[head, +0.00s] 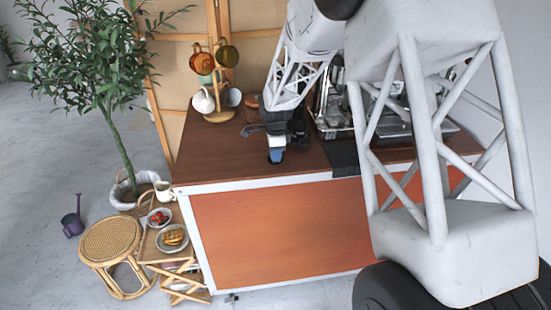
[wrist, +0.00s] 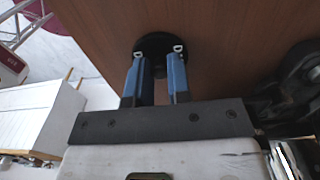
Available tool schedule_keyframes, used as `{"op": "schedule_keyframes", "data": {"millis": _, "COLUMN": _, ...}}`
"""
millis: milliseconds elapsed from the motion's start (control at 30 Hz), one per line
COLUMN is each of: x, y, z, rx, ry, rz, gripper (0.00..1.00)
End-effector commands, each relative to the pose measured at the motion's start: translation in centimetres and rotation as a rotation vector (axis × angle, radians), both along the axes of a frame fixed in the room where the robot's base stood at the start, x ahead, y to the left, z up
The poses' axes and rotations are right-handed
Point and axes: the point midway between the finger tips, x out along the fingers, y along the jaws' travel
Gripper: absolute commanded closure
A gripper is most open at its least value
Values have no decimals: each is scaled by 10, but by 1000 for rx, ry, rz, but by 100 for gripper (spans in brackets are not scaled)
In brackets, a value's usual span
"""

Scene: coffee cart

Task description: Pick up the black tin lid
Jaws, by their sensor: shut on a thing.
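The black tin lid (wrist: 157,41) is a dark round disc between and just beyond my blue fingertips in the wrist view, over the brown cart top. My gripper (wrist: 158,56) is shut on it, with a narrow gap between the two fingers. In the head view my gripper (head: 276,156) points down at the front part of the cart top (head: 215,160). The lid cannot be made out clearly there, behind the fingers. I cannot tell whether the lid touches the cart top.
A wooden mug tree (head: 228,100) with several mugs stands at the back left of the cart. A coffee machine (head: 335,110) is at right, partly behind my arm. A black mat (head: 343,157) lies at the front edge. The cart top's front left is clear.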

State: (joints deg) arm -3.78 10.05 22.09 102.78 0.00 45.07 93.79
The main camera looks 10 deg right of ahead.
Motion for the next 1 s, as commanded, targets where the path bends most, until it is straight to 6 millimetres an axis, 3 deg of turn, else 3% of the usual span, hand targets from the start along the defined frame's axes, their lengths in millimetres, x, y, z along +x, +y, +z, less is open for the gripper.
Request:
{"op": "schedule_keyframes", "data": {"millis": 367, "x": 0, "y": 0, "z": 10, "rx": 0, "ry": -1, "rz": 0, "gripper": 100}}
{"op": "schedule_keyframes", "data": {"millis": 600, "x": 0, "y": 0, "z": 38, "rx": 0, "ry": -2, "rz": 0, "gripper": 100}}
{"op": "schedule_keyframes", "data": {"millis": 1000, "x": -57, "y": -4, "z": 41, "rx": 0, "ry": 0, "rz": 0, "gripper": 100}}
